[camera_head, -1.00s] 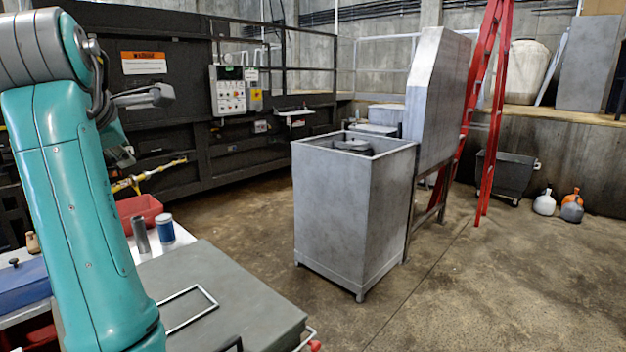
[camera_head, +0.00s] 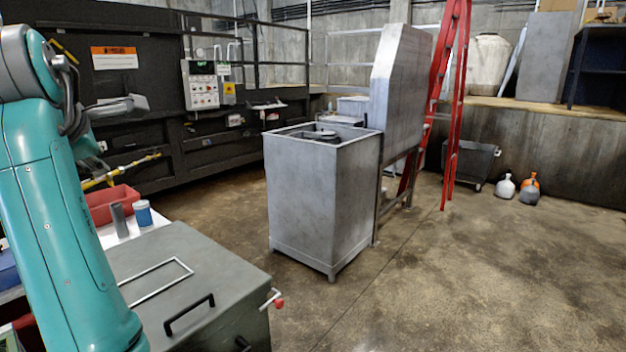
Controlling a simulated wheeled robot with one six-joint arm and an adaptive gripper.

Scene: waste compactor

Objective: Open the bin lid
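A grey-green box with a flat closed lid (camera_head: 215,255) is in the lower left, with a black handle (camera_head: 189,314) near its front edge and a white rectangular outline on top. A square metal bin (camera_head: 318,205) stands upright in the middle of the floor; its top is open and a dark round thing shows inside. I cannot tell which of these the task means. My teal arm covers the left side. A grey part that looks like my gripper (camera_head: 125,106) sticks out behind the arm, apart from both containers. Its fingers are mostly hidden.
A tall metal panel (camera_head: 402,85) stands behind the metal bin, with a red ladder (camera_head: 450,110) beside it. A red tray (camera_head: 110,203) and two small cans sit behind the box. A dark compactor with a control panel (camera_head: 203,88) fills the back left.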

